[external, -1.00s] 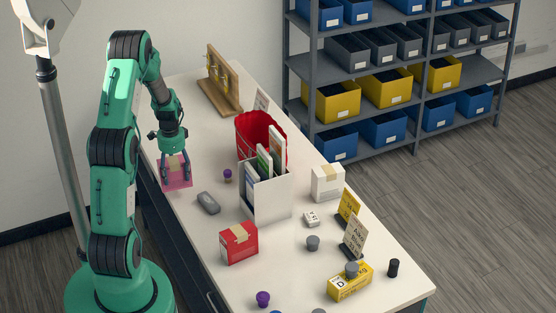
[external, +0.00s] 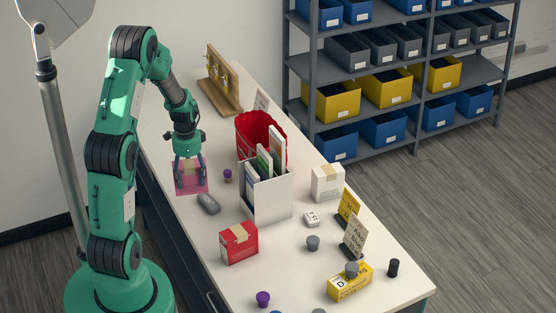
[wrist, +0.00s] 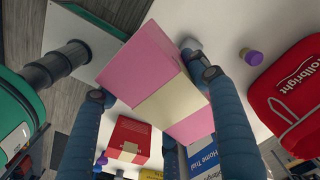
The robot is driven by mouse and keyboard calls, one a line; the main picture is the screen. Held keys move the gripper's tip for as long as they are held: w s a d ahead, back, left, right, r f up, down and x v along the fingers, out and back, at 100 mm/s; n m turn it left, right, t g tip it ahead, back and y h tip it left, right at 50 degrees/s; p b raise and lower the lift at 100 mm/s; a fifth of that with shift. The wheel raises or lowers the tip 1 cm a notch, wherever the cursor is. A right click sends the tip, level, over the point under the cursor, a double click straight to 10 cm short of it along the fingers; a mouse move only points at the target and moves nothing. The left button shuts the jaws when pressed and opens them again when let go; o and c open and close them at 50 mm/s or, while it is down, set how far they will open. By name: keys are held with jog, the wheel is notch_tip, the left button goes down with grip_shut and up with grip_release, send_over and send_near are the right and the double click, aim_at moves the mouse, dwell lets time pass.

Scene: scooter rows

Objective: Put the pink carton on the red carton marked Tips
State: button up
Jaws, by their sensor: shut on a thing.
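My gripper (external: 190,168) is shut on the pink carton (external: 187,186) and holds it above the table, near the table's left edge. The red carton (external: 237,245) stands upright on the table, in front of and to the right of my gripper, apart from the pink carton. It has a beige patch on its top edge. It also shows in the wrist view (wrist: 131,132); its marking is too small to read.
A grey mouse-shaped object (external: 208,204) lies just below the pink carton. A white file holder (external: 272,195) with books stands beside a red bag (external: 246,128). A white carton (external: 327,183), a yellow carton (external: 346,284) and small knobs stand further right.

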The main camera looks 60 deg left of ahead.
jog(key=s+d+r+m, duration=0.1)
jog(key=d+r+m, duration=0.15)
jog(key=d, duration=0.75)
jog(key=d+r+m, duration=0.1)
jog(key=d+r, duration=0.2)
jog(key=d, duration=0.6)
jog(key=s+d+r+m, duration=0.1)
jog(key=s+d, duration=0.3)
jog(key=d, duration=0.3)
jog(key=s+d+r+m, duration=0.1)
jog(key=s+d, duration=0.3)
jog(key=d, duration=0.4)
jog(key=shift+s, duration=0.2)
jog(key=shift+d+m, duration=0.1)
jog(key=shift+m, duration=0.15)
jog(key=p, duration=0.2)
send_over(237, 232)
jog(key=f, duration=0.2)
jog(key=shift+d+r, duration=0.1)
jog(key=shift+r, duration=0.1)
jog(key=shift+f, duration=1.75)
